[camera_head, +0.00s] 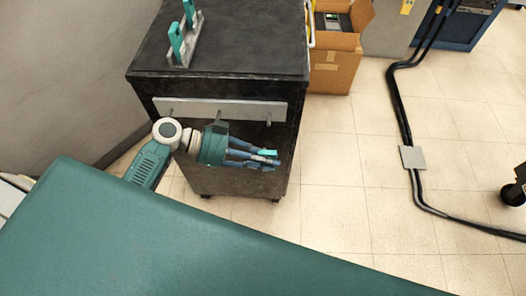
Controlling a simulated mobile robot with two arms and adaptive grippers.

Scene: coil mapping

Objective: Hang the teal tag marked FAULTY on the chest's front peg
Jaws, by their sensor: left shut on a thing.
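The dark chest (225,60) stands at the upper middle. A pale plate (195,108) on its front carries the short front pegs (268,117). My left gripper (268,158) is in front of the chest, below the right end of the plate. Its blue fingers are shut on a small teal tag (266,152). The tag is apart from the pegs in the picture. I cannot read any marking on it, and the fingers hide part of it. My right gripper is not in view.
A small rack (184,50) with teal pieces (176,36) stands on the chest's top. A cardboard box (333,72) is on the floor to the right. Black cables (399,110) run down the floor through a grey plate (412,157). Tiled floor between chest and cables is clear.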

